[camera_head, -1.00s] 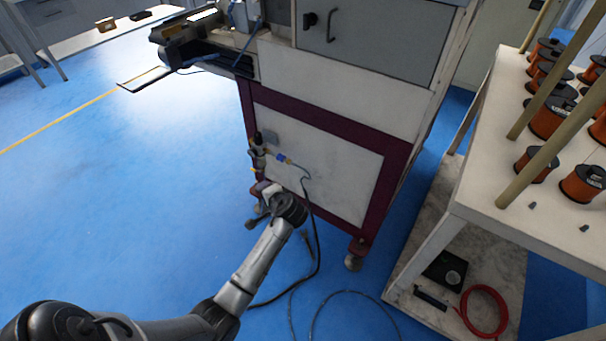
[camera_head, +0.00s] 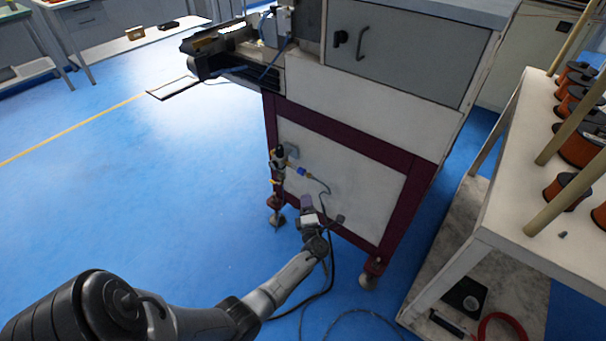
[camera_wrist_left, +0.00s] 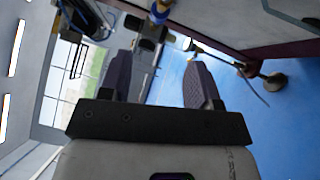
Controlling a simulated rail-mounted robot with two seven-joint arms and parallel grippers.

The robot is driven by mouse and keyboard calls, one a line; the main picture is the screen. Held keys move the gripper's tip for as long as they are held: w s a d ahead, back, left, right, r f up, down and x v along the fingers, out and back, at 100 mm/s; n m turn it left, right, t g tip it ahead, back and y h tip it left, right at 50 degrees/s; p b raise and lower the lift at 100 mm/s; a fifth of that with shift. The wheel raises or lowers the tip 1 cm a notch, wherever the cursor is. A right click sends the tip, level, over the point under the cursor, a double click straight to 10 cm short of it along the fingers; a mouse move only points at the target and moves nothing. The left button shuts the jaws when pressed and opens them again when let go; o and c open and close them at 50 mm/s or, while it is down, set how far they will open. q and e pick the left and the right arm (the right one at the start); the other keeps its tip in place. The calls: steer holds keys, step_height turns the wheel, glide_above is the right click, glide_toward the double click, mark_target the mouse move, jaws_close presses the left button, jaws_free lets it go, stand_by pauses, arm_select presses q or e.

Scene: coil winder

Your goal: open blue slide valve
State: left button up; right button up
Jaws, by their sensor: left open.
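The blue slide valve (camera_head: 301,171) is a small blue piece on the air fitting at the machine's lower side panel, with a dark hose running from it. My left gripper (camera_head: 307,204) is just below it in the head view, apart from it as far as I can tell. In the left wrist view the fingers of the left gripper (camera_wrist_left: 160,78) are spread, with nothing held. A blue fitting part (camera_wrist_left: 159,13), likely the valve, shows at the top edge there, beyond the fingertips. My right gripper is not in view.
The air regulator (camera_head: 278,165) hangs left of the valve. The machine's white panel (camera_head: 350,185) has a maroon frame (camera_head: 420,190). A table with wire spools (camera_head: 567,190) stands at right. Hoses lie on the blue floor; floor at left (camera_head: 120,190) is clear.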

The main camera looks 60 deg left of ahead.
mark_target(303, 175)
arm_select(q)
steer(key=shift+m, duration=0.3)
steer(key=b+x, duration=0.6)
steer(key=x, duration=0.5)
steer(key=shift+w+a+f, duration=0.1)
steer(key=shift+a, duration=0.2)
steer(key=shift+b+x, duration=0.7)
steer(key=shift+x, duration=0.25)
steer(key=shift+w+a+r, duration=0.1)
steer(key=shift+a+r, duration=0.1)
steer(key=shift+c, duration=0.2)
jaws_close()
